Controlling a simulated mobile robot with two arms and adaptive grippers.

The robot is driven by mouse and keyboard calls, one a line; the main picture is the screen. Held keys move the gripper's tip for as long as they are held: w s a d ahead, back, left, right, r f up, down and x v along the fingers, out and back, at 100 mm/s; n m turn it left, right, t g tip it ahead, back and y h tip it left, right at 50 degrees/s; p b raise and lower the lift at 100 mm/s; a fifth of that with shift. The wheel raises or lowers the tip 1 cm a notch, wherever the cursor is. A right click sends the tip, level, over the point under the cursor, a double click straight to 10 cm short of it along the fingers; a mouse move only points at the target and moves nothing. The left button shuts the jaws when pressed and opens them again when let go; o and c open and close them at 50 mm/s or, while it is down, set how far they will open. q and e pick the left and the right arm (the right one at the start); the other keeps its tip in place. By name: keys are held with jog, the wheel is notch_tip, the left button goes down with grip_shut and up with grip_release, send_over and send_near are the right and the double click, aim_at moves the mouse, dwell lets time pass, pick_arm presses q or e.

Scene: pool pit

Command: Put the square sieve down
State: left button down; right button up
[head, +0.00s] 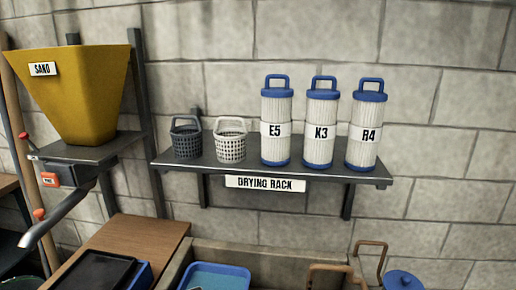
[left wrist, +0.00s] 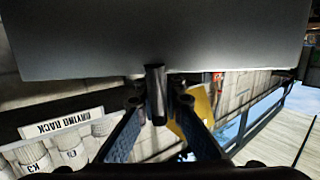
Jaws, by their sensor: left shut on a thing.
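In the left wrist view, my left gripper (left wrist: 158,104) is shut on a short dark round handle. The handle joins a broad flat grey face that fills the top of that view. I take this to be the square sieve (left wrist: 160,38); its mesh and full outline are hidden. The sieve is held up off any surface that shows in that view. Neither gripper and no sieve shows in the head view.
The drying rack shelf (head: 203,170) holds a dark basket (head: 187,138), a white basket (head: 231,144) and filter cartridges E5 (head: 276,120), K3 (head: 320,120) and R4 (head: 366,120). A yellow sand hopper (head: 85,85) stands left. A blue tray (head: 217,268) and wooden top (head: 135,240) lie below.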

pick_arm(q)
jog(key=w+a+r+n+g+y, duration=0.2)
jog(key=w+a+r+n+y, duration=0.1)
jog(key=w+a, duration=0.35)
jog(key=w+a+r+n+g+y, duration=0.2)
jog(key=w+a+r+g, duration=0.1)
jog(key=w+a, duration=0.35)
jog(key=w+a+r+n+g+y, duration=0.1)
jog(key=w+a+r+n+g, duration=0.15)
jog(key=a, duration=0.45)
jog(key=w+a+r+n+g+y, duration=0.1)
jog(key=a+r+n+g, duration=0.15)
jog(key=a, duration=0.35)
jog(key=w+a+r+n+g+y, duration=0.1)
jog(key=w+a+r+g, duration=0.15)
jog(key=a, duration=0.45)
jog(key=shift+s+d+f, duration=0.1)
jog(key=shift+s+f, duration=0.05)
jog(key=shift+f, duration=4.85)
jog(key=shift+s+f, duration=0.1)
jog(key=shift+f, duration=4.85)
pick_arm(e)
jog(key=shift+w+a, duration=0.1)
jog(key=shift+a, duration=0.3)
